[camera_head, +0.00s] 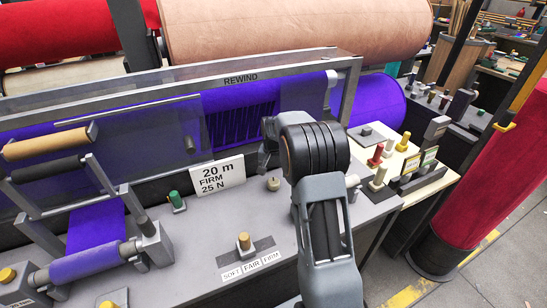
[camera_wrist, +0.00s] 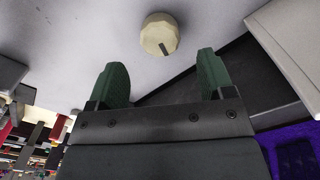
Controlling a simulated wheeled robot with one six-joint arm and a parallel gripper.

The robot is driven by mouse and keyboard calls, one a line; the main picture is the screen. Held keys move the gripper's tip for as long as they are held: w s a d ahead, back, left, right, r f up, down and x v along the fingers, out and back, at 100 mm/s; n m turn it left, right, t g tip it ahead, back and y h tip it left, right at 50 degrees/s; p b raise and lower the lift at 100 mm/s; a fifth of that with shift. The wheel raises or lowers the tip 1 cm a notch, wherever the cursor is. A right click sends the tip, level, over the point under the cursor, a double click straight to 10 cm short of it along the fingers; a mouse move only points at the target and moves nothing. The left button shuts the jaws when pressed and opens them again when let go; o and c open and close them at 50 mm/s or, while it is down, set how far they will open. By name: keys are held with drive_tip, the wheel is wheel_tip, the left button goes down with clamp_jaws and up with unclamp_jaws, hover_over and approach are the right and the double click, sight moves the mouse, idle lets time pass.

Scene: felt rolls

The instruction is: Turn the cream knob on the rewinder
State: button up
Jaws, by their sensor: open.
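The cream knob (camera_wrist: 160,30) sits on the grey panel in the wrist view, round with ridged sides and a dark pointer mark on its face. In the head view a small cream knob (camera_head: 273,184) stands on the grey rewinder bench, right of the printed card. My gripper (camera_wrist: 159,72) is open and empty, its two dark green fingers apart. The knob lies beyond the fingertips, roughly centred across the gap, not between them. In the head view my arm hides the fingers.
A brass knob (camera_head: 244,242) stands by a SOFT, FAIR, FIRM label strip (camera_head: 251,263). A green knob (camera_head: 177,201) is further left. The card (camera_head: 217,177) reads 20 m, FIRM, 25 N. A clear REWIND guard (camera_head: 240,79) runs behind. Pegs stand on the cream board (camera_head: 432,178) at right.

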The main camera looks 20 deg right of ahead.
sight(273, 181)
wheel_tip(273, 181, up, 8)
drive_tip(key=shift+f, duration=0.15)
idle(0.6)
drive_tip(key=s+a+r+n+t, duration=0.1)
drive_tip(key=s+a, duration=0.4)
drive_tip(key=s, duration=0.7)
drive_tip(key=s+a+r+n+t, duration=0.2)
drive_tip(key=s+a+n, duration=0.4)
drive_tip(key=s, duration=0.6)
drive_tip(key=shift+s+a+t, duration=0.3)
drive_tip(key=shift+t, duration=0.2)
